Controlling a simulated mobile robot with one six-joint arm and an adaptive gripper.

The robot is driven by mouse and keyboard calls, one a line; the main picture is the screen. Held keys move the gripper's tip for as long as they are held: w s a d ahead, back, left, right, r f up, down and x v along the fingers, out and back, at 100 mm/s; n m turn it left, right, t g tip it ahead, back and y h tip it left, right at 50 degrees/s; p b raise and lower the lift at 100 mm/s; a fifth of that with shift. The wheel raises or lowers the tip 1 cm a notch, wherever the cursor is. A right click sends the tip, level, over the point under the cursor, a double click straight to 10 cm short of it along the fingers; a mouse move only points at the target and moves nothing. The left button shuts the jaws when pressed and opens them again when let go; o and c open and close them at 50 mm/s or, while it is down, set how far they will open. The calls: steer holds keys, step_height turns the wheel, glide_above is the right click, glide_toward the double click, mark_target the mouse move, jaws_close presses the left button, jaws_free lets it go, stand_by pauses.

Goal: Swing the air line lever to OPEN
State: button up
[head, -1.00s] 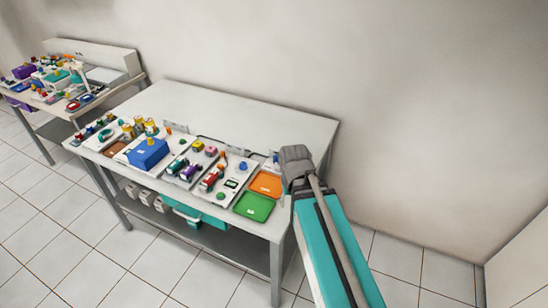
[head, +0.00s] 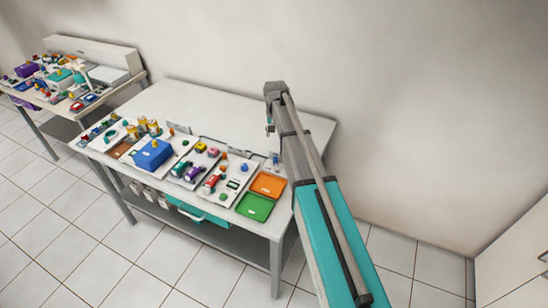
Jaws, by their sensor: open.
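The front of the near table (head: 235,110) carries several white panels of small fittings. One panel holds a red cylindrical fitting (head: 211,184) with a small orange part (head: 222,169) behind it. A purple fitting (head: 194,173) and a green one (head: 178,167) lie to its left. I cannot tell which part is the air line lever or how it is set; the parts are too small. My gripper (head: 269,129) hangs from the end of my raised arm, above the table's back right, apart from the panels. It is open and looks empty; its fingers are tiny here.
A blue box (head: 153,154) stands left of the fittings. An orange tray (head: 268,185) and a green tray (head: 255,207) lie at the table's right end. The table's back half is bare. A second cluttered table (head: 45,97) stands at far left.

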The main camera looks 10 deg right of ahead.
mark_target(275, 158)
steer(key=shift+f, duration=0.15)
step_height(275, 158, down, 14)
steer(key=b, duration=1.4)
steer(key=shift+r, duration=0.25)
stand_by(0.4)
jaws_close()
steer(key=shift+a, duration=0.3)
steer(key=shift+d, duration=0.25)
